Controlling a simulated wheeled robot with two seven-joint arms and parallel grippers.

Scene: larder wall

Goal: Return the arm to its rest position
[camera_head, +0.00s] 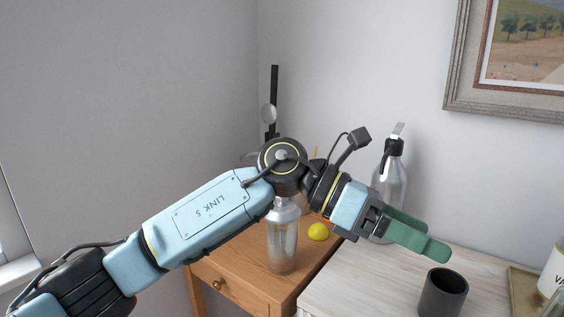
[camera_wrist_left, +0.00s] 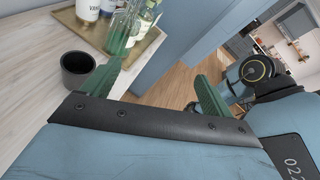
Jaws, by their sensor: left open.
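My left arm comes in from the left in the head view and reaches across the middle. Its left gripper (camera_head: 425,237) has green fingers and hangs over the pale counter, left of and above a dark cup. In the left wrist view the two green fingers of the left gripper (camera_wrist_left: 157,90) stand wide apart with nothing between them that they hold. My right gripper is not seen in the head view.
A dark cup (camera_head: 443,293) stands on the pale counter (camera_head: 345,285). A clear bottle (camera_head: 282,245) and a yellow ball-like thing (camera_head: 318,232) are by the wooden cabinet (camera_head: 235,277). A spray bottle (camera_head: 391,180) is behind the gripper. A tray (camera_wrist_left: 92,32) holds bottles.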

